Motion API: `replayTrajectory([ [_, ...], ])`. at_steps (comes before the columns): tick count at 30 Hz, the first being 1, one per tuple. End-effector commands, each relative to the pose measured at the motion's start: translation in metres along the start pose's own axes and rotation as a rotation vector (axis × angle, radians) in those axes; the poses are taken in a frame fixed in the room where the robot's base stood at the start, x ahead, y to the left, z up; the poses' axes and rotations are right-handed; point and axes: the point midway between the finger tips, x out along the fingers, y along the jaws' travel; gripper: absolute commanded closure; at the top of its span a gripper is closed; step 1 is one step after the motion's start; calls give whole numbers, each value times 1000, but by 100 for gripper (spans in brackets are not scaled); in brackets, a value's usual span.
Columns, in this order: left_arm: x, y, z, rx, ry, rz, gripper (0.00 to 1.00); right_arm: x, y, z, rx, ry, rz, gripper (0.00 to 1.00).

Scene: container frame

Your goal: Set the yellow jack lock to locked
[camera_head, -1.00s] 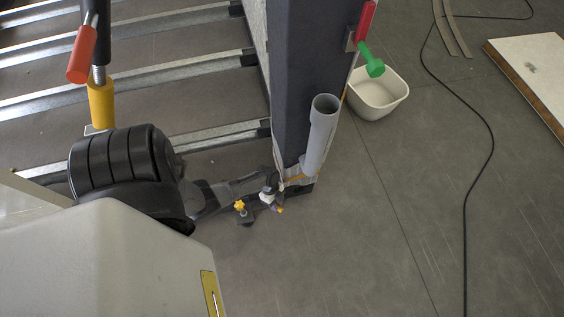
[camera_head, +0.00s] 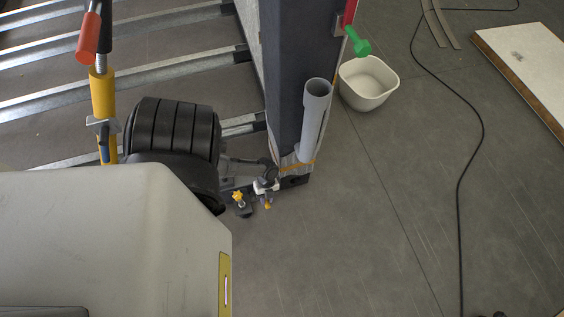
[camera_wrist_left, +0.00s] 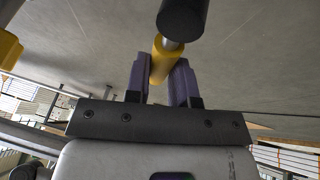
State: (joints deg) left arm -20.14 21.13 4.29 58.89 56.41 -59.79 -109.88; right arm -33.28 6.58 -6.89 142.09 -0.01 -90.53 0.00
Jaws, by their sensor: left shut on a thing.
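The yellow jack (camera_head: 102,95), with a red handle (camera_head: 88,38) and a black upper tube, stands upright at the upper left of the head view. Against its lower part is a small dark piece that looks like a finger of my left gripper (camera_head: 104,148); my arm covers the rest. In the left wrist view my left gripper (camera_wrist_left: 160,62) is shut on a yellow cylindrical part (camera_wrist_left: 159,66). A short metal rod and a black cylinder (camera_wrist_left: 182,14) continue from that part. I cannot tell the lock's position. My right gripper is not in view.
A dark post (camera_head: 290,80) with a grey pipe (camera_head: 314,120) at its foot stands right of my arm. Metal rails (camera_head: 175,55) run behind the jack. A white bin (camera_head: 367,85) and a black cable (camera_head: 480,130) lie further right. The floor between is clear.

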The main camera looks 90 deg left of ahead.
Motion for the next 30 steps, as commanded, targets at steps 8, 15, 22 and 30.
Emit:
replayTrajectory([
  [8, 0, 2, 1, 5, 0, 3, 100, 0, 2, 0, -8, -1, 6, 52],
  [15, 0, 2, 1, 4, 0, 3, 73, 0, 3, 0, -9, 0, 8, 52],
  [22, 0, 2, 1, 4, 0, 2, 52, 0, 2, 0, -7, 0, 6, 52],
  [30, -2, 2, 1, 4, -1, 2, 52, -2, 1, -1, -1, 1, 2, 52],
])
